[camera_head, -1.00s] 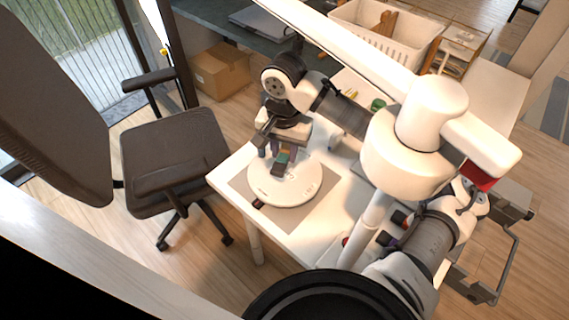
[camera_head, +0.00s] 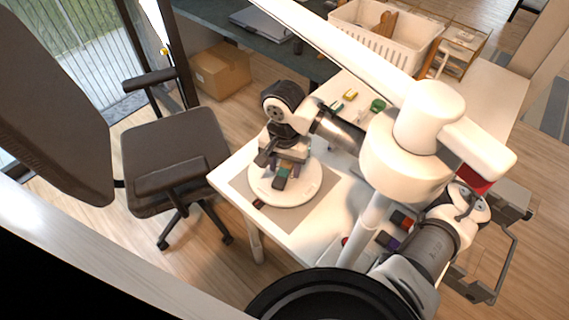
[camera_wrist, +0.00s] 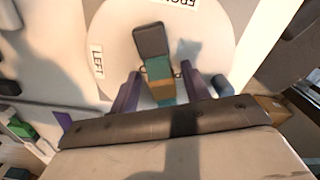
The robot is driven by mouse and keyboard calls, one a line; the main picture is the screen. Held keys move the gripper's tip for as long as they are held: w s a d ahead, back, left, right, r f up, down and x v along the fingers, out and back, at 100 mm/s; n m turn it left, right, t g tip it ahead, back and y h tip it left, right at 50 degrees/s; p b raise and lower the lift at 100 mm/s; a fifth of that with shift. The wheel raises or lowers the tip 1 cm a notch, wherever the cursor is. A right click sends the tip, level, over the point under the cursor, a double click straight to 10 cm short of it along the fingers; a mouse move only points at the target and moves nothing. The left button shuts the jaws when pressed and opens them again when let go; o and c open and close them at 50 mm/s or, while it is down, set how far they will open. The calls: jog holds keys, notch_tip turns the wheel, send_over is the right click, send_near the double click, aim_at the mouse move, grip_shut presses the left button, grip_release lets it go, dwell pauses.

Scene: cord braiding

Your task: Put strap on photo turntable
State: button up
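The strap (camera_head: 282,178), teal with a dark end and an orange-brown band, is at my gripper (camera_head: 279,168) over the white round photo turntable (camera_head: 300,195). In the wrist view the strap (camera_wrist: 158,68) lies between my two purple fingers (camera_wrist: 159,72). The fingertips meet small rings at its sides, so they look shut on it. The turntable (camera_wrist: 112,30) is beneath it, with LEFT and FRONT labels. A shadow lies beside the strap; whether the strap touches the turntable is unclear. My wrist hides the strap's near end.
The turntable stands on a grey mat (camera_head: 318,212) on a white table (camera_head: 228,172). A small dark-red item (camera_head: 258,204) lies by its edge. Red (camera_head: 403,219) and purple (camera_head: 387,240) items, a green roll (camera_head: 378,105) and a white basket (camera_head: 385,38) are right. An office chair (camera_head: 175,150) stands left.

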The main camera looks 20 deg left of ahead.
jog(key=shift+r, duration=0.15)
notch_tip(320, 180, up, 12)
jog(key=shift+r+b, duration=0.1)
jog(key=shift+b, duration=0.35)
dwell(0.6)
